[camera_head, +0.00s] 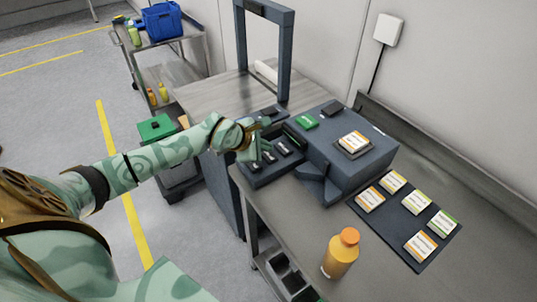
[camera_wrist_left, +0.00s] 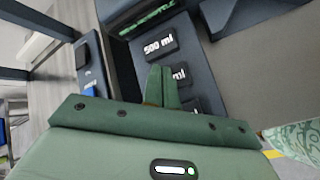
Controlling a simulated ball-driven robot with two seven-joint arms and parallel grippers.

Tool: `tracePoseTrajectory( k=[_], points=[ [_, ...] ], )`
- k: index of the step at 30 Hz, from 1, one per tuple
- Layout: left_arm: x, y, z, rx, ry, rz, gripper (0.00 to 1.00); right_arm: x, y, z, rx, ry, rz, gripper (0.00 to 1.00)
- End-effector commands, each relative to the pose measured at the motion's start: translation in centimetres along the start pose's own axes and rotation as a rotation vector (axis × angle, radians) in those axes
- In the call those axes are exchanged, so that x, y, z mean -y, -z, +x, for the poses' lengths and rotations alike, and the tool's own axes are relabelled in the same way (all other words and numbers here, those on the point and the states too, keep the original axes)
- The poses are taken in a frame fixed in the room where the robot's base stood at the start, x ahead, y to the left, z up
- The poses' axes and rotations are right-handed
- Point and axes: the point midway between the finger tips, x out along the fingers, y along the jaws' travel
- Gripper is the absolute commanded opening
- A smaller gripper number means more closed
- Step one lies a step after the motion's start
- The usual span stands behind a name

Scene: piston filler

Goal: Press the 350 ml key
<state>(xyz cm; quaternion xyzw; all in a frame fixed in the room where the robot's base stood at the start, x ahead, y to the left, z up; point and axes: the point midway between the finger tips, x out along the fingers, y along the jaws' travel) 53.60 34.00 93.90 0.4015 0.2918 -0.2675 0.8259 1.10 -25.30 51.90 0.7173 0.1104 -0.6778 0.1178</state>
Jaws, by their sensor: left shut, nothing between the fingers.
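The filler's dark key panel (camera_head: 262,178) is at the front left of the grey-blue machine (camera_head: 345,165). In the left wrist view a black key marked "500 ml" (camera_wrist_left: 160,46) is fully readable. Below it is a second key (camera_wrist_left: 181,73) of which only "ml" shows; my finger hides its number. A third key (camera_wrist_left: 189,105) is mostly hidden, so I cannot read which one is 350 ml. My left gripper (camera_wrist_left: 159,72) is shut and empty, its fingertips over the left part of the second key. Contact cannot be told. It also shows over the panel in the head view (camera_head: 264,154).
A display with green characters (camera_wrist_left: 148,17) lies above the keys. A separate panel with a blue button (camera_wrist_left: 90,88) is to the left. An orange bottle (camera_head: 341,255) stands on the bench. A dark mat (camera_head: 393,222) holds several label stacks. A dark frame (camera_head: 284,60) rises behind.

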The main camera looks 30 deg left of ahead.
Motion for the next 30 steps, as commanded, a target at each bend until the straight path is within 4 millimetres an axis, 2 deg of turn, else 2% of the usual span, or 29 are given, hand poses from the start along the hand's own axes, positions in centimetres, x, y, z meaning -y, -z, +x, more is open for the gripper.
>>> tracePoseTrajectory(
  k=[30],
  points=[
    [0.41, 0.41, 0.56, 0.000, 0.000, 0.001, 0.00, 0.07, -0.15, 0.37, 0.003, 0.001, 0.000, 0.36]
  ],
)
